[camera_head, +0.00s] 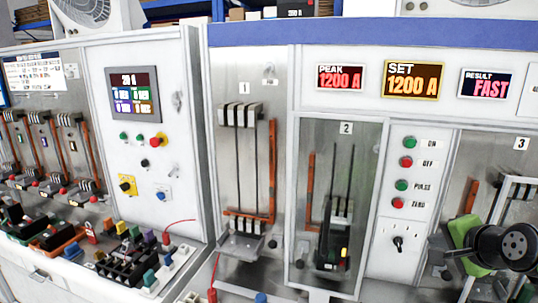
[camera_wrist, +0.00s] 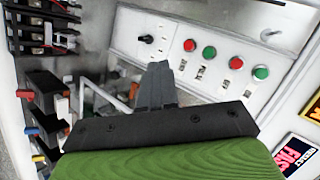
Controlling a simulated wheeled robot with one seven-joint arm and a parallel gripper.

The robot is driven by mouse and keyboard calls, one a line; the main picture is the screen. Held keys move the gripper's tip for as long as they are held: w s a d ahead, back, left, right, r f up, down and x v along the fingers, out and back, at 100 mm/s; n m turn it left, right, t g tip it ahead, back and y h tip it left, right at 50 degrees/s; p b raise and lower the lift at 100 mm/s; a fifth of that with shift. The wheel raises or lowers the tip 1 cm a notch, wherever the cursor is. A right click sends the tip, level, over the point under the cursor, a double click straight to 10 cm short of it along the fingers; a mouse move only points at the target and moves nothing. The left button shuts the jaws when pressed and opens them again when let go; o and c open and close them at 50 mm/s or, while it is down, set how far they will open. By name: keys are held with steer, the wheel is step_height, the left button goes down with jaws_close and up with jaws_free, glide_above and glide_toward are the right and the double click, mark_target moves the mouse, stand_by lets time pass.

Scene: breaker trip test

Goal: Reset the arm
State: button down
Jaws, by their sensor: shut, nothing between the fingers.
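My gripper (camera_wrist: 158,75) shows in the wrist view as two grey fingers together, with a dark plate and a green part behind them. It is shut and holds nothing. In the wrist view its fingers appear in front of the panel with the red and green buttons, apart from them as far as I can tell. In the head view my dark wrist and green part are at the lower right, in front of bay 3; the fingertips are hard to make out there.
The button panel (camera_head: 398,222) has ON, OFF, PULSE and ZERO buttons and a black knob (camera_head: 398,243). Displays above read PEAK 1200 A (camera_head: 340,77), SET 1200 A (camera_head: 412,80) and RESULT FAST (camera_head: 486,84). A black breaker (camera_head: 332,248) stands in bay 2. Loose breakers (camera_head: 125,262) crowd the left bench.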

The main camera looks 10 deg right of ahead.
steer(key=s+a+f+n+g+y, duration=0.15)
steer(key=a+n, duration=0.35)
steer(key=a, duration=0.6)
steer(key=s+a+f+n+g+y, duration=0.1)
steer(key=s+a+f+n+g, duration=0.3)
steer(key=a, duration=0.7)
steer(key=s+a+f+n, duration=0.4)
steer(key=s+a+n, duration=0.2)
steer(key=s, duration=0.3)
steer(key=shift+s+a+f+n+b, duration=0.2)
steer(key=shift+s+f+n+b, duration=0.2)
steer(key=shift+n, duration=0.4)
